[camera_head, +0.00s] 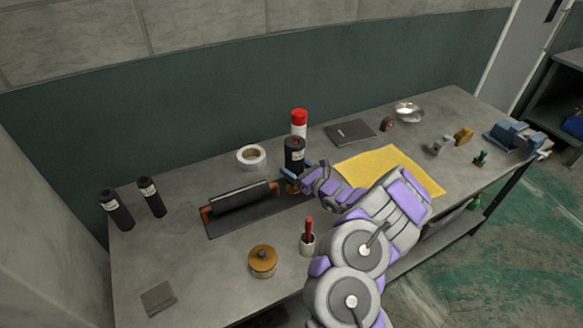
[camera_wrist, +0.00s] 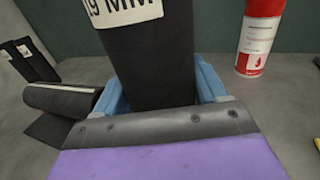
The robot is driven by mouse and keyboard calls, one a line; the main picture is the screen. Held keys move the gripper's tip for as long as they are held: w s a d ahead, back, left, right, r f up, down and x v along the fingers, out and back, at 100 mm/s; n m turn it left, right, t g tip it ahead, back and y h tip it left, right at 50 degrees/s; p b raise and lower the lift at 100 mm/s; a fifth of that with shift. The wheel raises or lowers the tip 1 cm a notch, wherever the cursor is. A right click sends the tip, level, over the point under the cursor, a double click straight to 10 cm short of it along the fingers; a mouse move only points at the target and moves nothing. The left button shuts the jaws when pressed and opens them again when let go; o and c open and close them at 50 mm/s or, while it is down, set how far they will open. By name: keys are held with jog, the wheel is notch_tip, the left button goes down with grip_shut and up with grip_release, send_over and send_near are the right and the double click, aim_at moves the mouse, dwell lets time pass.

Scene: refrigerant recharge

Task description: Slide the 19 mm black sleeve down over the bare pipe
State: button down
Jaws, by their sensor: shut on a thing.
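The black sleeve (camera_head: 294,150) stands upright in my gripper (camera_head: 292,176), between its blue fingers. In the wrist view the sleeve (camera_wrist: 152,58) carries a white label ending in "9 MM", and the fingers of my gripper (camera_wrist: 160,92) press on both its sides. A small brass-coloured piece (camera_head: 291,188) shows just under the gripper. I cannot tell whether it belongs to the bare pipe, and no upright bare pipe is clearly visible. The sleeve's lower end is hidden behind the gripper in both views.
A slit black sleeve with copper-coloured ends (camera_head: 240,197) lies on a dark mat (camera_head: 225,228) to the left. Two labelled black sleeves (camera_head: 117,211) (camera_head: 152,198) stand farther left. A red-capped can (camera_head: 299,120) is close behind the held sleeve. A tape roll (camera_head: 251,157) and yellow cloth (camera_head: 410,172) flank it.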

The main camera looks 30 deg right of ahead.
jog(key=shift+w+f+b, duration=0.1)
jog(key=shift+f+b, duration=1.3)
jog(key=shift+f, duration=0.5)
grip_release()
jog(key=p+v, duration=0.4)
jog(key=v, duration=1.3)
jog(key=shift+r, duration=0.15)
